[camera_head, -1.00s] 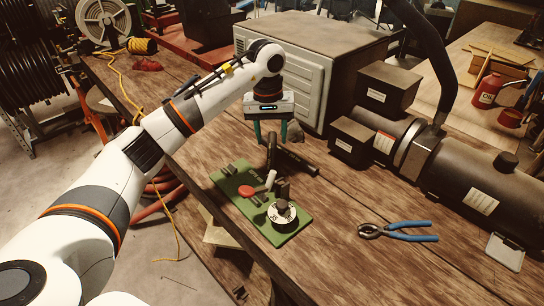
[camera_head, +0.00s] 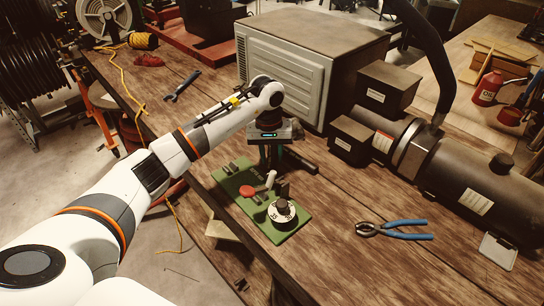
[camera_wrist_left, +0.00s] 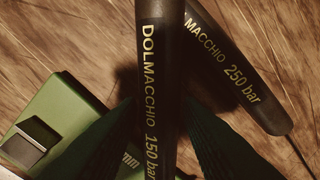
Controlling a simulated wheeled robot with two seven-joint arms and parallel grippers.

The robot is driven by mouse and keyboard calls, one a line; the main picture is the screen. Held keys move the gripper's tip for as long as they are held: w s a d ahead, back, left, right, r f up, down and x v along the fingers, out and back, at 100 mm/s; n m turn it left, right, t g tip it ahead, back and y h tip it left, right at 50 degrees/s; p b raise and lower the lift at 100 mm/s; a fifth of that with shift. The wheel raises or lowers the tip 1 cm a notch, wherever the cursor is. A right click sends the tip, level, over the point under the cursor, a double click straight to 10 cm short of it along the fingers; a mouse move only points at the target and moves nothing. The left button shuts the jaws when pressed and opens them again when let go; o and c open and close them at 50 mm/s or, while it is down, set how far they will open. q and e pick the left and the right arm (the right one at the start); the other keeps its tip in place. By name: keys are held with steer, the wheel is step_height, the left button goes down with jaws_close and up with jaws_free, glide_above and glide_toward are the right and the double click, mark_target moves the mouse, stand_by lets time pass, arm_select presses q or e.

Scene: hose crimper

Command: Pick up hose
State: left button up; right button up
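A black hose (camera_wrist_left: 157,60) with yellow lettering "DOLMACCHIO 150 bar" runs down the middle of the left wrist view. A second black hose (camera_wrist_left: 235,75), marked "250 bar", lies slantwise to its right on the wooden table. My left gripper (camera_head: 271,157) is low over the table, at the back corner of the green plate (camera_head: 238,180). Its dark green fingers stand close on both sides of the 150 bar hose and look shut on it. In the head view that hose is mostly hidden by the gripper. My right gripper is not in view.
The green plate carries a white dial (camera_head: 282,212) and a red knob (camera_head: 247,191). Blue-handled pliers (camera_head: 395,229) lie to the right. A grey machine housing (camera_head: 285,65) and a dark crimper (camera_head: 420,150) stand behind. A wrench (camera_head: 181,86) lies at the back left.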

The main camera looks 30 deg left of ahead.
arm_select(q)
jaws_close()
